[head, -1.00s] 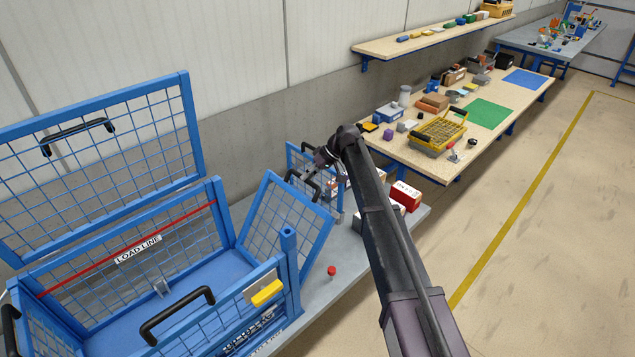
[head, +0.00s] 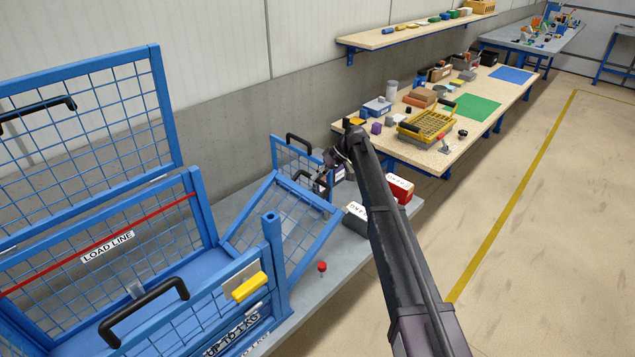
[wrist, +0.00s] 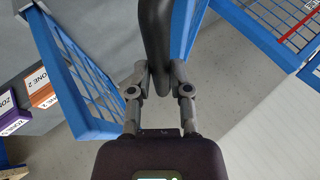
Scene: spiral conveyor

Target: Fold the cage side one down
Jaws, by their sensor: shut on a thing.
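The blue mesh cage (head: 205,230) stands at the left, and its right-hand side panel (head: 285,222) leans outward over the grey bench, tilted and hinged low at the cage. My gripper (head: 325,180) is at the panel's upper, outer edge. In the wrist view my gripper (wrist: 162,75) is shut on the panel's black handle (wrist: 155,28). That handle also shows in the head view (head: 308,180). My arm and wrist partly hide the fingertips in the head view.
A second blue mesh panel (head: 292,157) with a black handle stands behind. A grey box (head: 355,222), a red box (head: 399,188) and a red knob (head: 322,267) are on the grey bench. A wooden workbench (head: 395,155) is beyond; open floor lies right.

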